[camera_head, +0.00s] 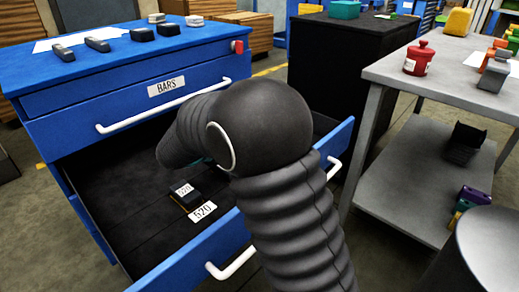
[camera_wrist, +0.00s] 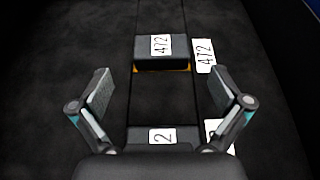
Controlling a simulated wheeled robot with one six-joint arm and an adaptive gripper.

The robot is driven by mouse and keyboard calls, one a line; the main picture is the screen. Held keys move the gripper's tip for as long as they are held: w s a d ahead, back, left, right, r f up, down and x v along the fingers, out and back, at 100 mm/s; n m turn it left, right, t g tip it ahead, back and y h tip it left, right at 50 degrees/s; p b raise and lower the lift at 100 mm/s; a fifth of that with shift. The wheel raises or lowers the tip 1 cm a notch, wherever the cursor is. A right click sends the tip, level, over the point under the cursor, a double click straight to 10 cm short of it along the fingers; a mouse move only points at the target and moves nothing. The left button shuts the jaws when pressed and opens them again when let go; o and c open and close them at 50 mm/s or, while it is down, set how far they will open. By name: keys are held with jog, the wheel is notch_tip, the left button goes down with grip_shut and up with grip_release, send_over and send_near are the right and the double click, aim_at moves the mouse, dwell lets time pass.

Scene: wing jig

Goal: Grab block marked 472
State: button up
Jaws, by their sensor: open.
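The block marked 472 (camera_wrist: 148,50) is dark with a white number label on top and a yellow edge at its lower side. It lies in the open drawer, beside a white floor tag (camera_wrist: 204,56) also reading 472. My gripper (camera_wrist: 165,100) is open and empty in the wrist view, its fingers spread wide. The block lies ahead of the fingertips, between their lines and apart from both.
Another dark block (camera_wrist: 135,136) with a label partly reading 2 lies nearer the palm, partly hidden. In the head view a block marked 270 (camera_head: 186,195) and a tag 520 (camera_head: 203,211) lie in the blue drawer (camera_head: 190,268). The drawer walls surround them.

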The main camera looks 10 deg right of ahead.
jog(key=x, duration=1.1)
jog(key=shift+d+f+b, duration=0.1)
jog(key=shift+d+b, duration=0.1)
jog(key=shift+b, duration=0.1)
jog(key=c, duration=1.4)
